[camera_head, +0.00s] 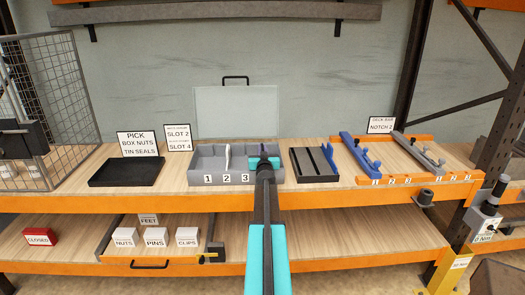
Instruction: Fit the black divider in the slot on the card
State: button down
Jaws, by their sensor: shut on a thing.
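The grey box (207,178) stands on the shelf with its clear lid (235,112) raised. Its front labels read 1, 2 and 3; my arm covers the front to their right. A white divider (228,157) stands upright in the box near label 2. The card (179,138) behind the box shows SLOT 2 and SLOT 4; its small lines are hard to read. My gripper (264,160) is over the right part of the box, shut on what seems to be the black divider. The divider is mostly hidden by my gripper, so its seating cannot be told.
A black tray (127,173) lies to the left, beside a PICK sign (137,144). A black slotted tray (314,163) stands close on the right. Farther right are blue bars and orange racks (385,181). The lower shelf holds labelled boxes (155,237).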

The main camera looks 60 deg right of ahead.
jog(key=c, duration=1.8)
grip_release()
jog(key=shift+o, duration=0.2)
jog(key=shift+s+a, duration=0.1)
jog(key=v, duration=1.3)
jog(key=shift+s+a+b, duration=0.15)
jog(key=shift+a+b, duration=0.1)
jog(key=shift+b, duration=0.2)
